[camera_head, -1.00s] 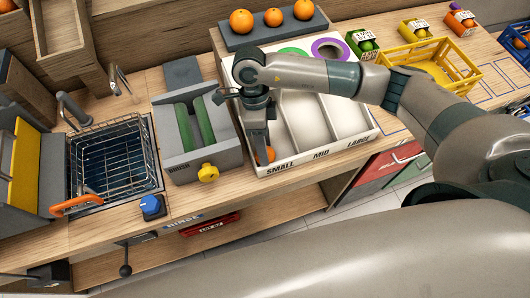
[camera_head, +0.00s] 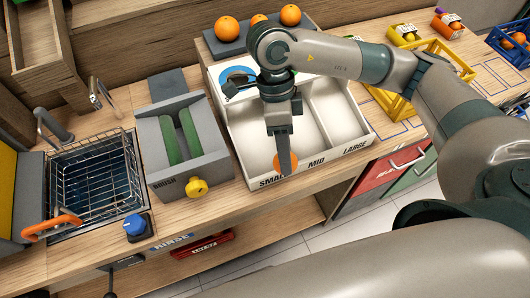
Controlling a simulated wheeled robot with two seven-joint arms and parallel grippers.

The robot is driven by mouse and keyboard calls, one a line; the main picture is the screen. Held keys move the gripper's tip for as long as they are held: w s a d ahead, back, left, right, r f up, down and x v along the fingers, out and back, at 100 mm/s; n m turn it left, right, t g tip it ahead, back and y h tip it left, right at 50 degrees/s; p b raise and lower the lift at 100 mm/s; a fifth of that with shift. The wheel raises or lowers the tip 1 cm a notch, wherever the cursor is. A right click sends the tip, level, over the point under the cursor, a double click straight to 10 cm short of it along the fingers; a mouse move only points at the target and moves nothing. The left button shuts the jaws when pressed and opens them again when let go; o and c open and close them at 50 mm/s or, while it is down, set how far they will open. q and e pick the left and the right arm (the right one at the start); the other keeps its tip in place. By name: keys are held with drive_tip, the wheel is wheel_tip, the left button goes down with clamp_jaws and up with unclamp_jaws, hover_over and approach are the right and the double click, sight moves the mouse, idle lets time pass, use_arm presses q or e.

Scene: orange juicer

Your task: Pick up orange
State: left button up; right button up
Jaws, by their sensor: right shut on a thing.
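My right gripper (camera_head: 284,160) points down at the front of the white sorting tray (camera_head: 352,147). It is shut on an orange (camera_head: 276,164), which shows on both sides of the finger. The orange overlaps the tray's front wall near the SMALL label and appears raised. Three other oranges sit on the grey rack behind the tray: left (camera_head: 228,29), middle (camera_head: 258,20) and right (camera_head: 290,14). My right arm hides part of the tray's back. My left gripper is not in view.
A grey brush unit (camera_head: 205,165) with a yellow knob (camera_head: 197,188) stands left of the tray. Farther left is a wire basket (camera_head: 95,180) in the sink. A yellow crate (camera_head: 455,62) is at the right. The visible MID and LARGE compartments look empty.

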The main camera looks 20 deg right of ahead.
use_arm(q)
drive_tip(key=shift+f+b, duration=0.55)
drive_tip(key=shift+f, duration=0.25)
use_arm(e)
drive_tip(key=s+d+r, duration=0.2)
drive_tip(key=s, duration=0.1)
drive_tip(key=shift+d+r, duration=0.3)
drive_tip(key=shift+d, duration=0.1)
drive_tip(key=n, duration=0.1)
drive_tip(key=w+n+h, duration=0.1)
drive_tip(key=w+n, duration=0.1)
drive_tip(key=n, duration=0.1)
drive_tip(key=shift+a+f, duration=0.2)
drive_tip(key=shift+f, duration=0.15)
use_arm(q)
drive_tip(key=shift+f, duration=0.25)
use_arm(e)
drive_tip(key=w+f+n+t+h, duration=0.1)
drive_tip(key=w+n+t, duration=0.4)
drive_tip(key=n, duration=1.3)
drive_tip(key=w+h, duration=0.1)
drive_tip(key=w, duration=0.2)
drive_tip(key=shift+w+d, duration=0.15)
drive_tip(key=shift+d, duration=0.15)
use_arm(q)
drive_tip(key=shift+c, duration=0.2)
